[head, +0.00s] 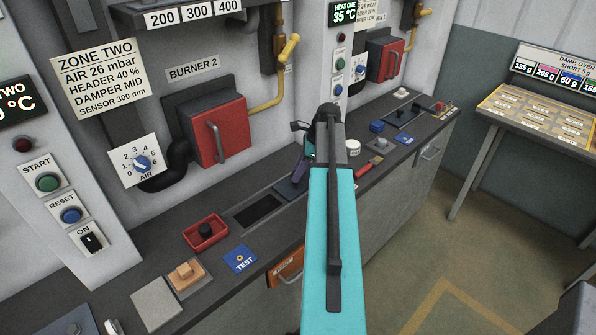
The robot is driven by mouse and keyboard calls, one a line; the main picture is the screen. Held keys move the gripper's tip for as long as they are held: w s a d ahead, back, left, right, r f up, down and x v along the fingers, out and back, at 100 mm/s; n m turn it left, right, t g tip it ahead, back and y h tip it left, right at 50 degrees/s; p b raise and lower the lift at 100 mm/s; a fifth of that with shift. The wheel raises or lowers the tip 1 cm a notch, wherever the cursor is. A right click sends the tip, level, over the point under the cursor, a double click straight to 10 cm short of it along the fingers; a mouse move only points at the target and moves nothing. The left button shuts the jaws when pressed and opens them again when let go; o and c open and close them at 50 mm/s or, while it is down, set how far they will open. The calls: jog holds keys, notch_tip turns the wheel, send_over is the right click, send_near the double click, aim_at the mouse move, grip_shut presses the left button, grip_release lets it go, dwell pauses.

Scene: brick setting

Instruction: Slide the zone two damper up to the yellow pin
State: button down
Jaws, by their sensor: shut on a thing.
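The zone two damper (288,189) is a dark sliding plate in the worktop below the red Burner 2 door. An open black slot (257,211) shows to its left. My gripper (298,175) is down at the damper's right part and is shut on it; the grip itself is small and dark, and my teal arm covers what lies just right of it. I cannot make out the yellow pin by this damper. The zone two card (97,75) on the wall reads "DAMPER MID".
A white round tub (353,147) and a blue block (377,127) stand right of my arm. A side table (540,138) is at right.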

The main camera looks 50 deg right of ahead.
jog(key=shift+a, duration=0.15)
jog(key=c, duration=1.4)
grip_release()
jog(key=shift+r, duration=0.15)
jog(key=b+v, duration=0.3)
jog(key=v, duration=1)
jog(key=shift+s+r, duration=0.15)
jog(key=shift+r, duration=0.1)
